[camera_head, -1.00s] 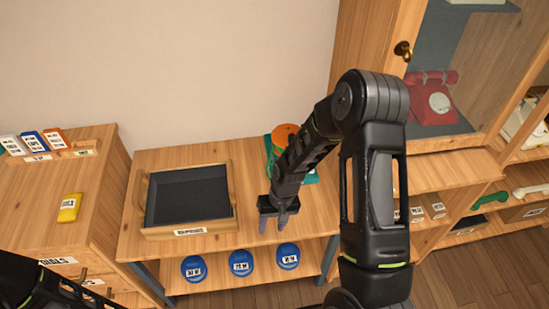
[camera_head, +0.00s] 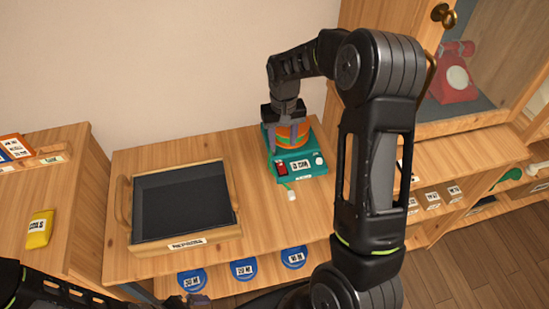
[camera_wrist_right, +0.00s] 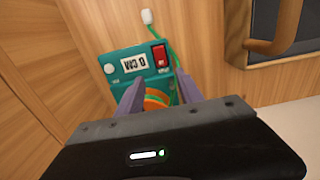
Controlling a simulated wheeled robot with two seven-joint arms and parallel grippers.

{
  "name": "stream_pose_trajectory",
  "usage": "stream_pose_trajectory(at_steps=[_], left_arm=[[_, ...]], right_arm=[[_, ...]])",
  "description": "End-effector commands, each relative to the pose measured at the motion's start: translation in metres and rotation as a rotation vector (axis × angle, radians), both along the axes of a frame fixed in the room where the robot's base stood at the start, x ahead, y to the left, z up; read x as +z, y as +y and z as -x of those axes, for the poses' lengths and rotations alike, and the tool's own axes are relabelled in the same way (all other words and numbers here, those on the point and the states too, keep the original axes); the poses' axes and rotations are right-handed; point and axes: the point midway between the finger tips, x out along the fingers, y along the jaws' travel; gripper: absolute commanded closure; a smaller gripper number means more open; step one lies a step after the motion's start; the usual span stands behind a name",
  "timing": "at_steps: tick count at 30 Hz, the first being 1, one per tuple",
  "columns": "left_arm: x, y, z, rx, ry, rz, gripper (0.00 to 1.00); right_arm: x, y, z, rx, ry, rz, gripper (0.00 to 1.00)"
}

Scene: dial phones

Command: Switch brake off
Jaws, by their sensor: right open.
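The teal device (camera_head: 310,166) stands on the wooden table at its back right. It has a red switch (camera_head: 282,170), a small label display and a white knob on its front. The red rocker switch also shows in the right wrist view (camera_wrist_right: 160,56). An orange and green round part (camera_head: 293,134) sits on top of the device. My right gripper (camera_head: 285,138) is open, with its fingers around or beside this round part; contact is unclear. My left gripper (camera_head: 198,300) is only partly visible at the bottom edge, and its jaws cannot be made out.
A black-lined wooden tray (camera_head: 182,241) stands left of the device. Blue labelled discs (camera_head: 244,268) lie on the shelf below. A green cord with a white plug (camera_head: 292,195) lies on the table. A red phone (camera_head: 455,80) is in the cabinet at right.

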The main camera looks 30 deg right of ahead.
Motion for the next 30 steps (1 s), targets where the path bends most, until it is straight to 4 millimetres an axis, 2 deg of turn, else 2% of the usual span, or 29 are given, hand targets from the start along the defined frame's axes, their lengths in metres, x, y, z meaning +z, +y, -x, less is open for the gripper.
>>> stream_pose_trajectory(at_steps=[1, 3, 14, 19, 23, 30], left_arm=[[-0.011, 0.000, -0.001, 0.000, -0.002, 0.001, 0.00], [-0.015, 0.000, -0.001, 0.000, -0.003, 0.001, 0.00], [-0.014, 0.000, -0.001, -0.001, -0.004, 0.001, 0.00], [-0.013, 0.000, -0.001, 0.000, -0.005, 0.001, 0.00], [-0.013, 0.000, -0.001, 0.000, -0.005, 0.001, 0.00], [-0.010, 0.000, -0.001, -0.001, -0.004, 0.001, 0.00]], right_arm=[[-0.011, 0.000, 0.000, 0.000, 0.000, 0.000, 0.56], [-0.016, 0.000, 0.000, 0.000, 0.000, 0.000, 0.56], [-0.015, 0.000, 0.000, 0.000, 0.000, 0.000, 0.56], [-0.022, 0.000, 0.000, 0.000, 0.001, 0.000, 0.56], [-0.037, 0.000, 0.001, 0.000, 0.003, -0.001, 0.56], [-0.074, 0.000, 0.001, 0.000, 0.004, 0.000, 0.56]])
